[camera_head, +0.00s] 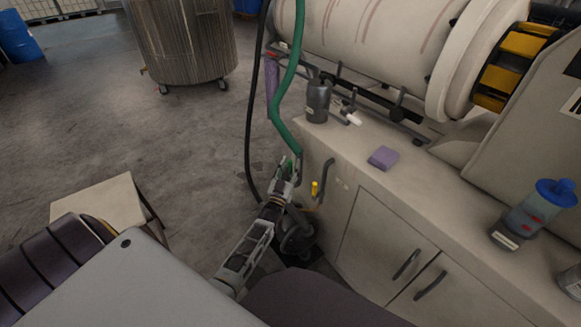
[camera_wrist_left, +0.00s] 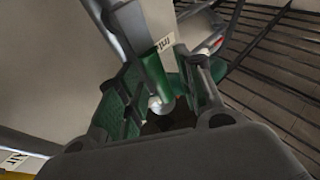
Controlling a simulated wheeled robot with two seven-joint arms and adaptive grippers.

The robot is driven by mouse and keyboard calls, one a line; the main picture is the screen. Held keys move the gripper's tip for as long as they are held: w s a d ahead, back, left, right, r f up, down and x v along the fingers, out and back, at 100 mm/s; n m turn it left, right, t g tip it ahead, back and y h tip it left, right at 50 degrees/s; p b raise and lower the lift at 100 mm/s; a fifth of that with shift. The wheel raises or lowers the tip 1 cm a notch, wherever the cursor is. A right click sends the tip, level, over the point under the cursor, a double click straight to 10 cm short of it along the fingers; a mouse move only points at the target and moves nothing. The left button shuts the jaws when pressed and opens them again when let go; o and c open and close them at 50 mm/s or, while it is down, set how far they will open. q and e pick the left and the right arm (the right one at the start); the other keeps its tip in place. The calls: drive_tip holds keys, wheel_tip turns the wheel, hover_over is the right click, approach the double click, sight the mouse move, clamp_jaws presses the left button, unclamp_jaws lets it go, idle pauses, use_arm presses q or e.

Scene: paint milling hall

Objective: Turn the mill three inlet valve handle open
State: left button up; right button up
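My left gripper (camera_head: 287,172) is at the left end of the mill's cabinet, close to the lower part of the green hose (camera_head: 287,88). In the left wrist view the gripper's fingers (camera_wrist_left: 168,98) stand apart. A green rounded piece (camera_wrist_left: 153,72) lies in the gap between them; I cannot tell whether it is the hose or the inlet valve handle, or whether a finger touches it. A small label (camera_wrist_left: 163,44) with partly hidden letters is just beyond. The inlet valve handle is not clearly distinguishable. My right gripper is not in view.
A small yellow handle (camera_head: 315,188) and a dark curved handle (camera_head: 327,178) are right of the gripper. A black hose (camera_head: 250,130) hangs left of it. The floor at left is mostly open.

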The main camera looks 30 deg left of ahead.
use_arm(q)
drive_tip(key=shift+s, duration=0.1)
drive_tip(key=v, duration=1.1)
drive_tip(key=shift+s+f, duration=0.2)
drive_tip(key=shift+s, duration=0.15)
drive_tip(key=shift+d, duration=0.15)
idle(0.5)
